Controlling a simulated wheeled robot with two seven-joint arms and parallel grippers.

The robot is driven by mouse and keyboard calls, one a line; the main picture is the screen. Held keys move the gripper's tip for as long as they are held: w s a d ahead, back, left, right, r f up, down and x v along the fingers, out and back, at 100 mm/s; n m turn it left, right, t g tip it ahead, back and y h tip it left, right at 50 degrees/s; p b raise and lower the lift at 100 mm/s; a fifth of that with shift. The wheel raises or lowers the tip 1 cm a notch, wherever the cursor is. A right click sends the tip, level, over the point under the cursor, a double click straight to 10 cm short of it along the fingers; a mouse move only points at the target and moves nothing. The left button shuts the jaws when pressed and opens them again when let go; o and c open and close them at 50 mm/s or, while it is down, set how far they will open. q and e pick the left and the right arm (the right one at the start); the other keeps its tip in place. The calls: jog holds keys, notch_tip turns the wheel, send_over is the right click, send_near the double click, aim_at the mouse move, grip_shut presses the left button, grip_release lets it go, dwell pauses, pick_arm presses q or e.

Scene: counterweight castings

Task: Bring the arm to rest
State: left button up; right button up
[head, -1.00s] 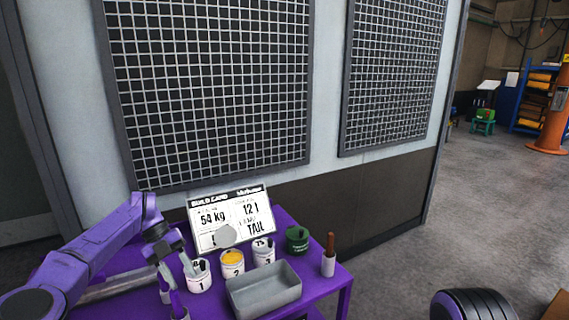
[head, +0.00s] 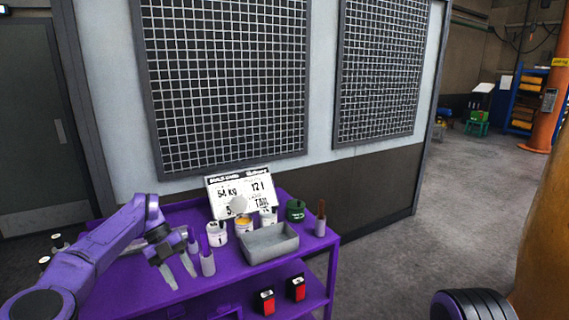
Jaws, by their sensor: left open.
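My left arm comes in from the left, and its left gripper (head: 181,277) points down over the left part of the purple cart (head: 135,285). Its two pale fingers are apart with nothing between them. The gripper is left of the white can marked 1 (head: 216,233) and of a white-and-purple upright holder (head: 208,264), apart from the can. Whether the fingertips touch the cart top is unclear. My right gripper is not in view.
The cart also carries a yellow-topped can (head: 243,224), a grey tray (head: 270,246), a dark green can (head: 295,210), a brown-handled tool (head: 321,218) and a build card (head: 226,188). Red-and-black items (head: 265,301) sit lower down.

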pick_arm(q)
notch_tip(320, 180, down, 16)
jog(key=s+m+t+y+b, duration=0.1)
jog(key=m+t+y+b, duration=0.15)
jog(key=m+y, duration=0.8)
jog(key=s+d+f+m+t+y+b, duration=0.1)
jog(key=s+d+f+m+t+b, duration=0.1)
jog(key=s+f+m+t, duration=0.4)
jog(key=s+d+f+m+t+y+b, duration=0.1)
jog(key=s+d+f+m, duration=0.1)
jog(key=f+m, duration=0.45)
jog(key=s+f+m+h+b, duration=0.4)
jog(key=s+f+m, duration=0.45)
jog(key=s, duration=0.85)
jog(key=s+a+f+m+g+b, duration=0.1)
jog(key=s+a+f+b, duration=0.1)
jog(key=s, duration=0.5)
jog(key=s+a+f+m+g+b, duration=0.2)
jog(key=s+a+f, duration=0.1)
jog(key=s+a, duration=0.2)
jog(key=s, duration=0.2)
jog(key=shift+s+a, duration=0.2)
jog(key=shift+s, duration=0.15)
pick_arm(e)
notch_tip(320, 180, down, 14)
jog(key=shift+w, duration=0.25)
pick_arm(q)
jog(key=shift+y, duration=0.25)
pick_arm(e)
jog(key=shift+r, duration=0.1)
